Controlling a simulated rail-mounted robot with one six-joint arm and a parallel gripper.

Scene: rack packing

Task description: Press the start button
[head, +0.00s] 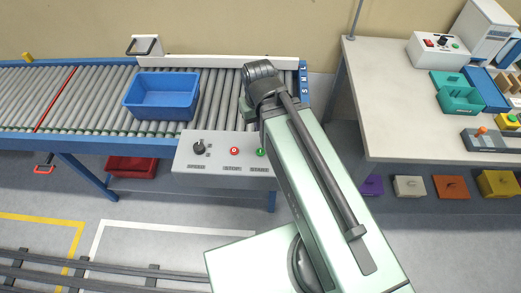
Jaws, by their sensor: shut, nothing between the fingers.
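A grey control panel (187,158) stands at the front edge of the roller conveyor. It carries a black rotary knob (198,148), a red button (234,151) and a green button (261,152), with labels too small to read surely. My arm reaches up from the bottom right, over the right end of the panel.
A blue bin (162,100) sits on the roller conveyor (60,100). A white table (385,110) at right holds a second control box (425,58), green trays (462,98) and devices. Coloured boxes stand below it. A red bin (132,167) is under the conveyor.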

